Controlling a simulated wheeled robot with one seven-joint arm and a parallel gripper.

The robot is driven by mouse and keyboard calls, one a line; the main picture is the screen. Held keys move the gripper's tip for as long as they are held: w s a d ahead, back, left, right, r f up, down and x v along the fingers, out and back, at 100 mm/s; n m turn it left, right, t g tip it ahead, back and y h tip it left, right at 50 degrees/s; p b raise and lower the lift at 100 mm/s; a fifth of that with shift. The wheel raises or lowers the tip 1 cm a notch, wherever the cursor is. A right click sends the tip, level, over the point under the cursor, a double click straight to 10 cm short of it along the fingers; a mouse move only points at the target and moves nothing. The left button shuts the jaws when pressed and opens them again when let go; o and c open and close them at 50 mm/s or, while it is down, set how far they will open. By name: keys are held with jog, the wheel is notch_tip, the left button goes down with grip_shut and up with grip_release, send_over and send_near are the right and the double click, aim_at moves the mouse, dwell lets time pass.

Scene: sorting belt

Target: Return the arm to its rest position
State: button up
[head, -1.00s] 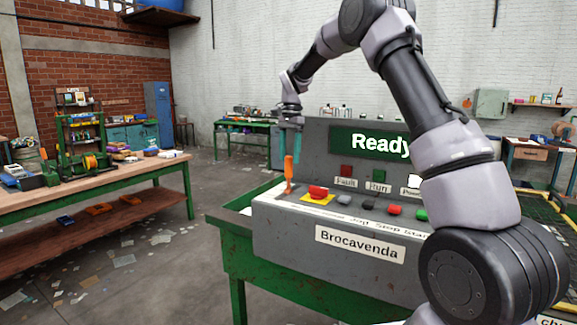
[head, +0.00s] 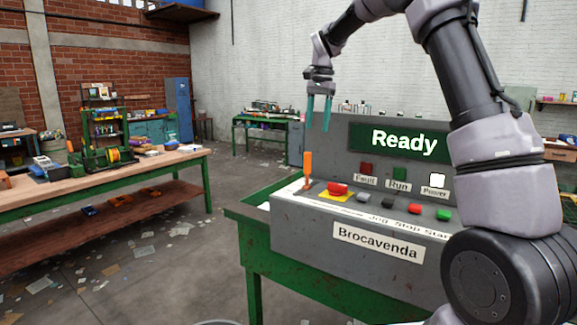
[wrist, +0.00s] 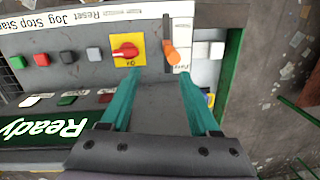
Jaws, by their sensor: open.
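My gripper (head: 319,114) is open and empty, its two teal fingers pointing down above the left end of the grey control panel (head: 300,232). In the wrist view the open fingers (wrist: 157,85) show with nothing between them. An orange-handled lever (head: 308,168) stands on the panel below and a little left of the fingertips, apart from them. The lever also shows in the wrist view (wrist: 170,53). My arm reaches up from the lower right and bends over to the gripper.
A red rotary switch (head: 338,188) on a yellow plate sits beside the lever, with several buttons to its right. The display (head: 404,142) reads "Ready" and the Power lamp (head: 437,180) is white. A wooden workbench (head: 130,172) stands left, with open floor between.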

jog(key=s+d+r+n+t, duration=0.15)
jog(key=s+d+r, duration=0.25)
jog(key=s, duration=0.4)
jog(key=s+d+r+n+t, duration=0.1)
jog(key=s+d+r+t, duration=0.2)
jog(key=s, duration=0.5)
jog(key=s+d+f+n+t, duration=0.1)
jog(key=s+d, duration=0.1)
jog(key=s, duration=0.7)
jog(key=s+d+f+n+t+y, duration=0.1)
jog(key=s+d+f, duration=0.1)
jog(key=s, duration=0.7)
jog(key=shift+d+f+t, duration=0.25)
jog(key=shift+d+t, duration=0.1)
jog(key=shift+d, duration=0.1)
